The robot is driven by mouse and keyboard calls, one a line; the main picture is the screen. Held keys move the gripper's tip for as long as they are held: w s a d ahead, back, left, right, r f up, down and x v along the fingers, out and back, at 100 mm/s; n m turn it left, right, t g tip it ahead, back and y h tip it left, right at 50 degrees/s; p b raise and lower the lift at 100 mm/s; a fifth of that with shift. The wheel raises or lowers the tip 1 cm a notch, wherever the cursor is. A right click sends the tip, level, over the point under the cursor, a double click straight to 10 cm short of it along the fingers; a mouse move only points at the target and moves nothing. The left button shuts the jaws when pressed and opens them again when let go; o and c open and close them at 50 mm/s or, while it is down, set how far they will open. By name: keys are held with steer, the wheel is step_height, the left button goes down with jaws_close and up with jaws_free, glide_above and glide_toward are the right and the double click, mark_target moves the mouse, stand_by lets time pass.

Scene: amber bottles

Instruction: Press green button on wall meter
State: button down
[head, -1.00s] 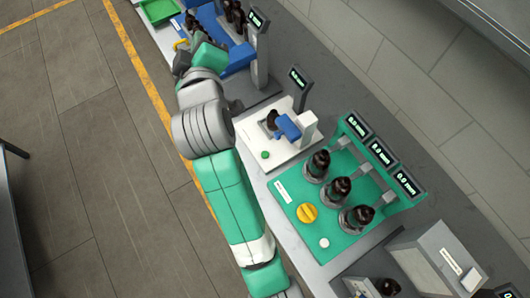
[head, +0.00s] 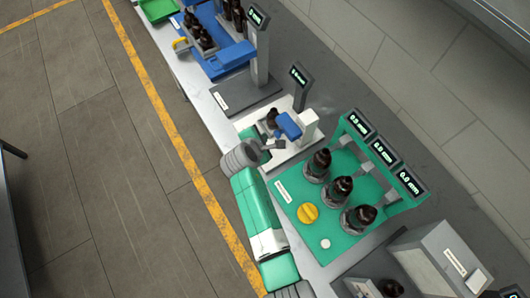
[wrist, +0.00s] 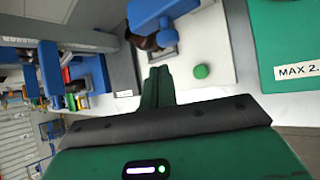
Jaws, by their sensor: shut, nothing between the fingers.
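The white meter station (head: 298,142) carries a blue clamp (head: 288,125), a dark bottle (head: 272,118) and a small upright display (head: 300,76). Its round green button (wrist: 201,71) shows on the white base in the wrist view, right of my fingertips and apart from them in the picture. In the head view the button is hidden behind my arm. My gripper (wrist: 159,72) has its green fingers together, with nothing between them. The blue clamp (wrist: 158,36) and part of the bottle show beyond the fingertips in the wrist view.
A green station (head: 290,190) with several dark bottles, a yellow knob (head: 308,213) and a white button (head: 325,243) stands close on the right. A blue station (head: 237,55) with a grey base lies beyond. A grey box (head: 440,262) is at lower right.

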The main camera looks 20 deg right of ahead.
steer(key=shift+s+f, duration=0.1)
steer(key=shift+f, duration=0.1)
step_height(320, 180, down, 8)
steer(key=b, duration=0.7)
steer(key=shift+r+b, duration=0.2)
steer(key=shift+b, duration=0.15)
steer(key=shift+f+b, duration=0.35)
steer(key=shift+f, duration=0.25)
stand_by(1.0)
steer(key=shift+f, duration=0.4)
